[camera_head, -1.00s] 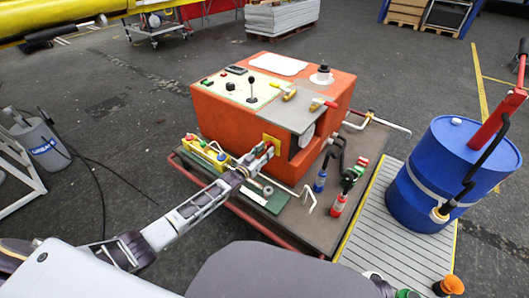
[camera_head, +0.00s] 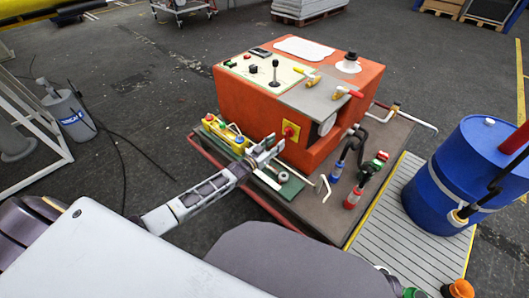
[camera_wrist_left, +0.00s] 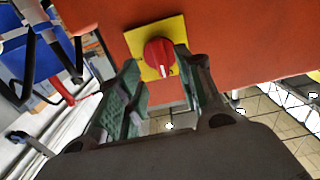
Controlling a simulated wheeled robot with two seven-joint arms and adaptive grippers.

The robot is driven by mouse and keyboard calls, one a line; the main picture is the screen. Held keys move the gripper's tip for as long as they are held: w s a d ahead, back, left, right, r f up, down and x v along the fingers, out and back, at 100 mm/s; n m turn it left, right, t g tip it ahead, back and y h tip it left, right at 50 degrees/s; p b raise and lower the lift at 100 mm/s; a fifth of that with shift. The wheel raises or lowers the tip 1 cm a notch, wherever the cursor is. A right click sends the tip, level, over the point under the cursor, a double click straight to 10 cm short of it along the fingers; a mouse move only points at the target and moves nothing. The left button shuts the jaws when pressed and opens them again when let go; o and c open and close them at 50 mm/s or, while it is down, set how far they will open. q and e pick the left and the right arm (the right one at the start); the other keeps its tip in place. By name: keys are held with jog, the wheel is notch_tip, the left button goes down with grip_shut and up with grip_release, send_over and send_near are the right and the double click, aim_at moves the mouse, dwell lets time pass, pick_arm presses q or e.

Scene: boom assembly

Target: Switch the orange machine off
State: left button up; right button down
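The orange machine (camera_head: 240,105) stands in the middle of the head view. On its front face is a red rotary switch (camera_head: 289,131) on a yellow plate (camera_head: 294,139). In the left wrist view the red switch (camera_wrist_left: 159,54) is close up, with a pale mark at its lower edge. My left gripper (camera_head: 272,150) is open and empty, just short of the switch. In the left wrist view its two fingers (camera_wrist_left: 158,76) are spread on either side of the switch, which appears apart from them. My right gripper is not in view.
On the machine's top is a panel with a black joystick (camera_head: 275,75). A yellow button box (camera_head: 224,133) is left of my gripper. Bent pipes and hoses with red and blue ends (camera_head: 352,198) are at right, before a blue barrel (camera_head: 440,185).

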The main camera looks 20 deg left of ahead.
pick_arm(q)
jog(key=v, duration=0.6)
jog(key=shift+s, duration=0.35)
jog(key=shift+a, duration=0.15)
dwell(0.5)
